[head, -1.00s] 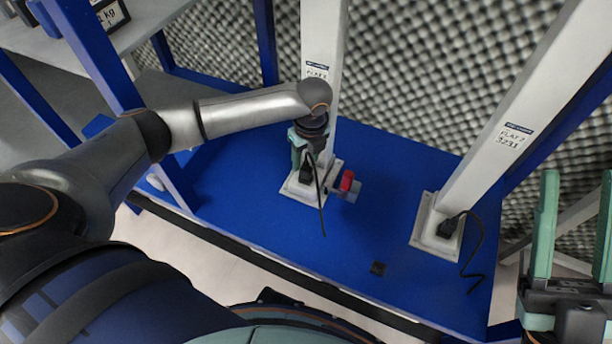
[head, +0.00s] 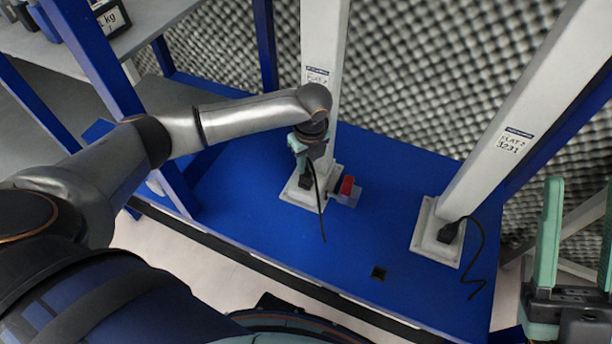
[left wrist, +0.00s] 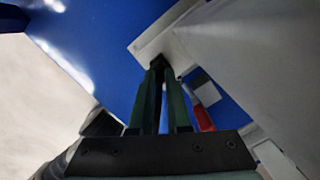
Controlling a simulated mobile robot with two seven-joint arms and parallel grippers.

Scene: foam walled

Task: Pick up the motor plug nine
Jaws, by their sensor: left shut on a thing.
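A black plug (head: 305,183) with a dangling black cable sits at the white foot (head: 291,194) of the left post. My left gripper (head: 306,172) reaches down in front of that post and is shut on this plug. In the left wrist view the plug (left wrist: 158,63) shows only as a dark bit at the fingertips, mostly hidden by the fingers. A second black plug (head: 448,232) with a cable stands at the foot of the right post. No number is readable on either plug. My right gripper (head: 582,188) is open and empty at the right edge.
A red and grey block (head: 347,188) stands just right of the left post's foot. White posts and a foam wall (head: 410,80) stand behind; a grey shelf is at left.

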